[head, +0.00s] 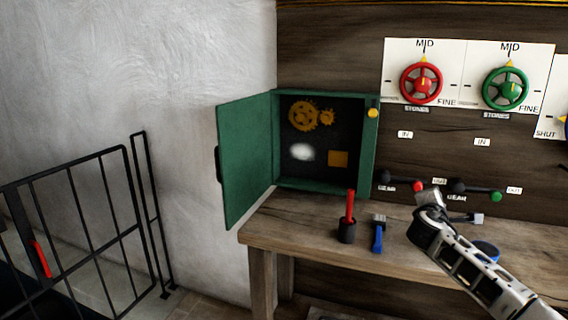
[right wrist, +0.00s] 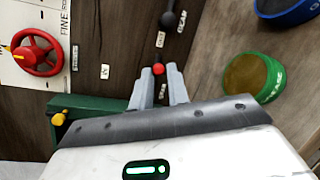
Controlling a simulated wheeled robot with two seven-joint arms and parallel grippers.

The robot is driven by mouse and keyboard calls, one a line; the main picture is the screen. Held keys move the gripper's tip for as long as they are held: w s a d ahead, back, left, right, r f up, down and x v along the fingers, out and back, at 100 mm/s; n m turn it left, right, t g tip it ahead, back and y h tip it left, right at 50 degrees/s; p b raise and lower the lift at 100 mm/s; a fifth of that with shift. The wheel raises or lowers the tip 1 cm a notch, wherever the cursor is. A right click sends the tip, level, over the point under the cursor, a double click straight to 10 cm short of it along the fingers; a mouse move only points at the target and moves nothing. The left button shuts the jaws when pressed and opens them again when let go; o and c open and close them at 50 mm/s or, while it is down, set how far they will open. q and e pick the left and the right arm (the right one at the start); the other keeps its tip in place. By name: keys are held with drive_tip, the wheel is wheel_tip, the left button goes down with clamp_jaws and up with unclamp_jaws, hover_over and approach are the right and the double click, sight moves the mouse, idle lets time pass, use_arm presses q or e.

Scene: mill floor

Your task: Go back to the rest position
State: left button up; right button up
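My right arm comes in from the lower right of the head view, over the bench. My right gripper (head: 428,196) is near the lever with the red knob (head: 417,187) on the wooden wall. In the right wrist view the two grey fingers (right wrist: 158,72) stand apart, with the red knob (right wrist: 158,69) showing in the gap between their tips. I cannot tell whether they touch it. My left gripper is in neither view.
A green cabinet (head: 327,189) with its door (head: 245,160) swung open stands on the bench (head: 290,225). A black cup (head: 346,232) with a red stick and a blue tool (head: 378,238) are left of my arm. A green tub (right wrist: 253,78) is right of the fingers. A black gate (head: 80,225) stands left.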

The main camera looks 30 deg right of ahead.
drive_tip(key=w+a+m+t+y, duration=0.6)
drive_tip(key=w+a+t+y, duration=0.2)
drive_tip(key=w+a, duration=0.15)
drive_tip(key=s+a+f+g+y, duration=0.1)
drive_tip(key=s+a+f+y, duration=0.2)
drive_tip(key=a+f, duration=0.65)
drive_tip(key=s+a+f+g+y, duration=0.1)
drive_tip(key=s+a+f+y, duration=0.1)
drive_tip(key=s+a+f, duration=0.7)
drive_tip(key=s+a+f+g+y, duration=0.25)
drive_tip(key=s+a+f, duration=0.35)
drive_tip(key=a, duration=0.6)
drive_tip(key=s+a+f+m+y, duration=0.1)
drive_tip(key=s+a+m+y, duration=0.1)
drive_tip(key=s+a, duration=0.7)
drive_tip(key=shift+a+m, duration=0.4)
drive_tip(key=shift+a, duration=0.65)
drive_tip(key=shift+f+g, duration=0.15)
drive_tip(key=shift+g, duration=0.1)
